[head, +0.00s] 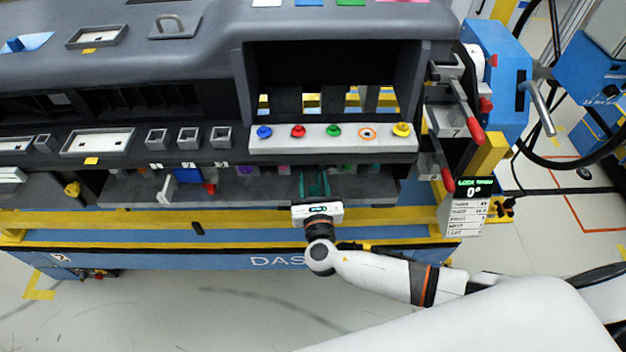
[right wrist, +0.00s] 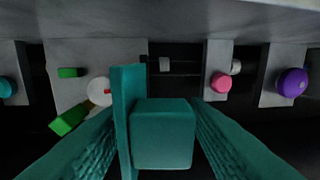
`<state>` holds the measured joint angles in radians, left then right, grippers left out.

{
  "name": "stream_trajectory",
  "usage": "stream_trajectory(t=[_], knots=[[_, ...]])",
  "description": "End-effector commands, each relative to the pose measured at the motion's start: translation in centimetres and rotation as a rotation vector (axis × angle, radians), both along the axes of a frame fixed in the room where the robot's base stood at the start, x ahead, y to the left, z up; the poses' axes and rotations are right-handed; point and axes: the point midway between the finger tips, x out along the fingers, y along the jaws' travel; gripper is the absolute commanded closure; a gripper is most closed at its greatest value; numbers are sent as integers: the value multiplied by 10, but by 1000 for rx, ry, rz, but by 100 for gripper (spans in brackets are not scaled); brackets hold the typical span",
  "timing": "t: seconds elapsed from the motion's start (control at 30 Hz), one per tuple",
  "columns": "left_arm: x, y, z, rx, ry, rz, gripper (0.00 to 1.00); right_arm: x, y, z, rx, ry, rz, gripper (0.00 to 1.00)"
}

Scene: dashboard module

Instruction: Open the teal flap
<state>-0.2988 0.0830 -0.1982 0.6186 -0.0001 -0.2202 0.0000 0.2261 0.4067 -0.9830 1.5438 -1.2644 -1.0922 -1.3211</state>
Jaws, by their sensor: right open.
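The teal flap (right wrist: 127,100) shows in the right wrist view as an upright, thin panel with a square teal block (right wrist: 163,133) beside it. My right gripper (head: 315,183) reaches under the dashboard's front ledge in the head view. Its two teal, ribbed fingers are apart, one on each side of the flap and block in the right wrist view. I cannot tell whether either finger touches them. In the head view the flap cannot be told apart from the teal fingers. My left gripper is not in view.
The ledge with coloured knobs (head: 333,138) hangs above my right gripper. In the right wrist view, a pink knob (right wrist: 221,82), a purple knob (right wrist: 293,82) and a green piece (right wrist: 70,119) lie around the flap. A yellow beam (head: 130,219) runs below.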

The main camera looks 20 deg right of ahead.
Motion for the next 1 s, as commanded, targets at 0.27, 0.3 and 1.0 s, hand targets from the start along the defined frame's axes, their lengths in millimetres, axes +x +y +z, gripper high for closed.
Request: stream_trajectory(t=[0.27, 0.3, 1.0], knots=[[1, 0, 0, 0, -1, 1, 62, 1, 0, 0, 1, 0, 0, 59], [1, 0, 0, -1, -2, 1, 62, 1, 0, 0, 1, 0, 0, 64], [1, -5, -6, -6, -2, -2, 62, 9, 11, -1, 9, -1, -296, 100]])
